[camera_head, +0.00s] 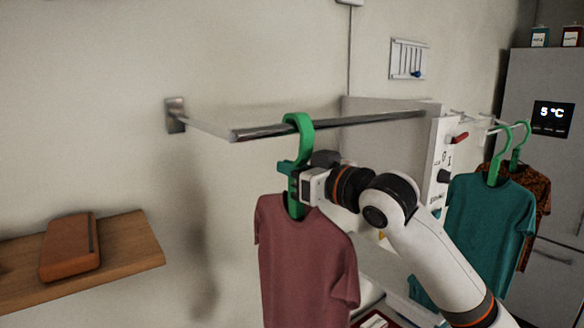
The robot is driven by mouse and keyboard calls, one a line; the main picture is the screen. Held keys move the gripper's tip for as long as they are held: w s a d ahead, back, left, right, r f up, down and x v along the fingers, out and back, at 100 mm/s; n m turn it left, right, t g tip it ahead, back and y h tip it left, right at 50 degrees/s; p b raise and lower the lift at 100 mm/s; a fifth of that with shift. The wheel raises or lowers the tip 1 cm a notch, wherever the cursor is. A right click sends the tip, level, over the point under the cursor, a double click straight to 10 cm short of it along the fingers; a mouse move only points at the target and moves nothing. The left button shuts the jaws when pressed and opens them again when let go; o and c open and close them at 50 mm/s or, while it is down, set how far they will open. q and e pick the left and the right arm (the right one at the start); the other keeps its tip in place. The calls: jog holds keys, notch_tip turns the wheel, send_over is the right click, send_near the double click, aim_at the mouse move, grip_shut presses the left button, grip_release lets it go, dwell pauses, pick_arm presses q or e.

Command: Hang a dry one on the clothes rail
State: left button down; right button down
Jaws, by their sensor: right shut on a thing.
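A dusky red T-shirt (300,258) hangs from a green hanger (301,125). The hanger's hook is at the metal clothes rail (370,119), looped over its near left part; I cannot tell whether it bears on the rail. My right gripper (297,182) is shut on the green hanger just below the hook. Its arm reaches in from the lower right. A teal T-shirt (487,225) and a dark orange patterned shirt (537,192) hang on green hangers at a second rack (478,120) on the right. My left gripper is not in view.
A wooden shelf (130,250) with a brown case (70,247) stands at the lower left. A white panel with switches (440,165) is right of the rail. A grey fridge (555,95) stands at the far right. The rail's left end is bare.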

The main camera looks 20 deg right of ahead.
jog(key=c, duration=1.5)
grip_release()
jog(key=shift+s, duration=0.1)
jog(key=shift+s+d+f+b, duration=0.1)
jog(key=shift+s+d+b, duration=0.15)
jog(key=shift+s+b, duration=0.1)
jog(key=b+v, duration=0.3)
jog(key=v, duration=0.6)
jog(key=shift+s+d, duration=0.15)
jog(key=shift+s, duration=0.1)
jog(key=shift+v, duration=0.75)
